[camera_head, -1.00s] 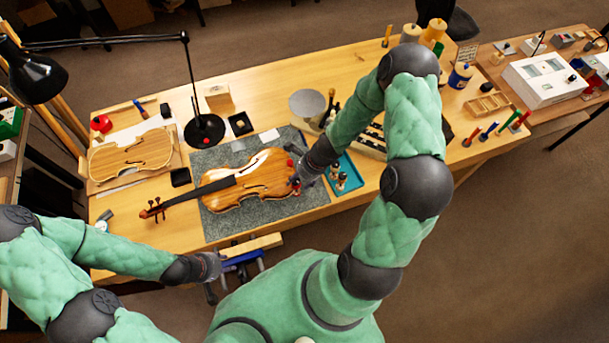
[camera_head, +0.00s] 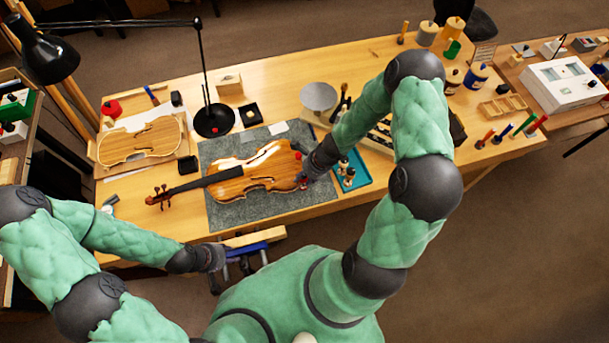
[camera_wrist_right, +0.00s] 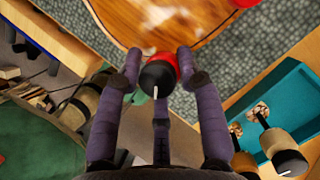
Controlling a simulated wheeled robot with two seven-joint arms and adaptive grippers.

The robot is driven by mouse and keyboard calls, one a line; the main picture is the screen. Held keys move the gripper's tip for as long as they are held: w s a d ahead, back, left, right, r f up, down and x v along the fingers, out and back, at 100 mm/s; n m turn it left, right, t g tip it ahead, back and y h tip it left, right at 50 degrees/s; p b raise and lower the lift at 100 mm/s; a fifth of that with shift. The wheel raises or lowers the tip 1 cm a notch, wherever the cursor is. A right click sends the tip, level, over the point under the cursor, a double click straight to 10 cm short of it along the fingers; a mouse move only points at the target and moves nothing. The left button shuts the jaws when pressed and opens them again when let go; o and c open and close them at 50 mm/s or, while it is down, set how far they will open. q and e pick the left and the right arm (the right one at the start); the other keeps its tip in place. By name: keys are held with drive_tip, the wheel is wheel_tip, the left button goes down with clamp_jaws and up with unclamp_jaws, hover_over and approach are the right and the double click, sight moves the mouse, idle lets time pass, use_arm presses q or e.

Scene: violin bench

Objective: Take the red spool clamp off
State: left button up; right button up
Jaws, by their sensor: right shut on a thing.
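The violin (camera_head: 240,184) lies on a grey mat, its neck pointing left. In the right wrist view its varnished body (camera_wrist_right: 150,15) is at the top. The red spool clamp (camera_wrist_right: 158,74), with a black end and a pale screw tip, is between the fingers of my right gripper (camera_wrist_right: 160,85), which is shut on it. It is at the violin's edge; I cannot tell whether it still touches. It shows small and red in the head view (camera_head: 303,181). My left gripper (camera_head: 215,283) hangs by the bench's front edge, away from the violin; its finger opening is unclear.
Another red piece (camera_head: 298,155) is at the violin's right end. A teal tray (camera_head: 362,181) with small spool clamps lies close right of my right gripper. A lamp base (camera_head: 213,121) stands behind the violin. A blue vise (camera_head: 246,250) is at the front edge.

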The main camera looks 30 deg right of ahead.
drive_tip(key=shift+w+r, duration=0.1)
drive_tip(key=shift+w, duration=0.1)
drive_tip(key=c, duration=0.4)
drive_tip(key=shift+d, duration=0.1)
use_arm(q)
drive_tip(key=shift+w+f, duration=0.1)
drive_tip(key=shift+f, duration=0.05)
use_arm(e)
drive_tip(key=shift+s, duration=0.1)
use_arm(q)
drive_tip(key=shift+f, duration=0.15)
use_arm(e)
drive_tip(key=shift+s+d, duration=0.15)
drive_tip(key=shift+s, duration=0.35)
idle(0.4)
use_arm(q)
drive_tip(key=shift+b, duration=0.3)
use_arm(e)
drive_tip(key=shift+s, duration=0.1)
use_arm(q)
drive_tip(key=shift+f+b, duration=0.4)
drive_tip(key=shift+f, duration=0.05)
use_arm(e)
drive_tip(key=shift+s+d, duration=0.25)
drive_tip(key=shift+s, duration=0.25)
drive_tip(key=shift+s+d, duration=0.2)
drive_tip(key=shift+s, duration=0.25)
